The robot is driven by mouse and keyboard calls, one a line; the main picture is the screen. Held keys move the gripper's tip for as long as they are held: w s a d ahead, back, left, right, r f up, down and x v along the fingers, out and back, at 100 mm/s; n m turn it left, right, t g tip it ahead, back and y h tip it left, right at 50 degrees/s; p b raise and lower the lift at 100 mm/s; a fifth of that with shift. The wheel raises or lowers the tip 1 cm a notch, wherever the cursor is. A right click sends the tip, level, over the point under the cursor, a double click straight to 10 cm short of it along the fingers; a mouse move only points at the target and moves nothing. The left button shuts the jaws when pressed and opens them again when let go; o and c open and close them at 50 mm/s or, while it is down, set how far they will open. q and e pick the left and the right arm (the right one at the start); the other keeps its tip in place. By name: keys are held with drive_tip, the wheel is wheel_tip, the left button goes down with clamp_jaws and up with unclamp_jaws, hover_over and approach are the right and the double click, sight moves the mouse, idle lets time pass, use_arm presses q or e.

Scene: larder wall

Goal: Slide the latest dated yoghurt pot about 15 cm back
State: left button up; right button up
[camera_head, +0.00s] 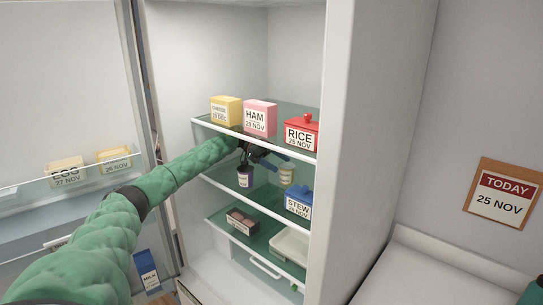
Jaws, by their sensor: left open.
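A dark purple yoghurt pot (245,178) with a pale label stands near the front of the fridge's middle glass shelf (222,178). A cream pot (287,175) stands to its right and further back. The dates on both pots are too small to read. My left gripper (264,159) is inside the fridge, above and close behind the purple pot in the picture. It is open, with its dark fingers pointing right; I cannot tell whether it touches a pot. My green left arm hides the left part of the shelf. My right gripper is not in view.
On the shelf above are a cheese box (226,111), a ham box (260,118) and a red rice tub (301,132). A blue stew tub (299,202) stands right on the middle shelf. The fridge wall (365,130) bounds the right. A wall calendar (504,192) reads 25 NOV.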

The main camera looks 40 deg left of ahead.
sight(287, 166)
use_arm(q)
drive_tip(key=p+x, duration=0.1)
drive_tip(key=x, duration=0.2)
drive_tip(key=shift+d+p, duration=0.2)
drive_tip(key=shift+p, duration=0.1)
drive_tip(key=shift+d+f, duration=0.25)
drive_tip(key=shift+d, duration=0.25)
drive_tip(key=c, duration=1.1)
